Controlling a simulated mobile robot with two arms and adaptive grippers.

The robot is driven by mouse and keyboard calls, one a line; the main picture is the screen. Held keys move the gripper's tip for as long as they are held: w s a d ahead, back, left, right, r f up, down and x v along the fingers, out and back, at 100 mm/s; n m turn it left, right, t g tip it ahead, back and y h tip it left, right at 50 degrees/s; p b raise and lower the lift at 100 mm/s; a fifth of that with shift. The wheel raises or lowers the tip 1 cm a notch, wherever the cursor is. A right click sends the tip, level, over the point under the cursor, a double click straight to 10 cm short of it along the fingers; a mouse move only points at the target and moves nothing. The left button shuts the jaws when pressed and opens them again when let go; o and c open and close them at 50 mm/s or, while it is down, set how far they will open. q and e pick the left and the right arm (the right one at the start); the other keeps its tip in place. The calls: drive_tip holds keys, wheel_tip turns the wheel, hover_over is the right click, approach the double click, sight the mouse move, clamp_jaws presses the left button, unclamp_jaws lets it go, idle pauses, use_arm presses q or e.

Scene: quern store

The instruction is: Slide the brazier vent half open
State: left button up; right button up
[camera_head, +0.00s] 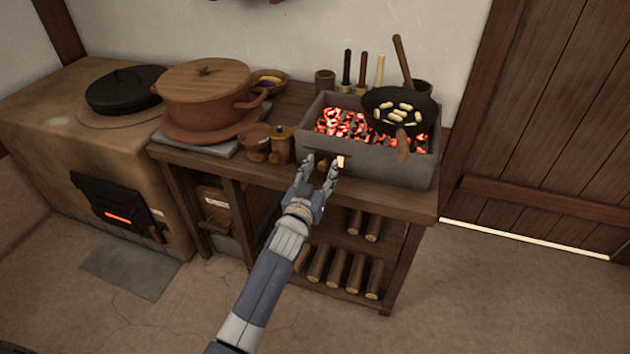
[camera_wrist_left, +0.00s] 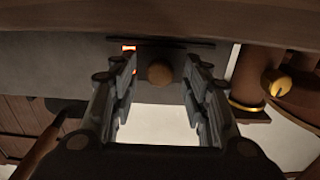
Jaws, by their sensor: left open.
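The grey brazier box (camera_head: 390,161) stands on the wooden table, full of glowing coals (camera_head: 343,124). On its front wall is a vent with a small round brown knob (camera_head: 322,165), and a bright glowing opening (camera_head: 340,162) shows beside it. My left gripper (camera_head: 321,168) is at the front wall, its fingers apart. In the left wrist view the knob (camera_wrist_left: 160,73) sits between the two open fingers, with no clear contact. The glowing opening (camera_wrist_left: 129,47) is partly hidden behind one finger. My right gripper is in neither view.
A dark pan with pale pieces (camera_head: 399,110) rests over the coals, its handle hanging over the front wall. A brass-coloured jar (camera_head: 280,145) and a brown cup (camera_head: 256,141) stand close left of the brazier. A big lidded pot (camera_head: 205,96) is farther left. Logs (camera_head: 337,268) lie below.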

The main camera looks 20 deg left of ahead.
use_arm(q)
drive_tip(key=s, duration=1.1)
drive_tip(key=shift+s+a, duration=0.2)
drive_tip(key=shift+s, duration=0.15)
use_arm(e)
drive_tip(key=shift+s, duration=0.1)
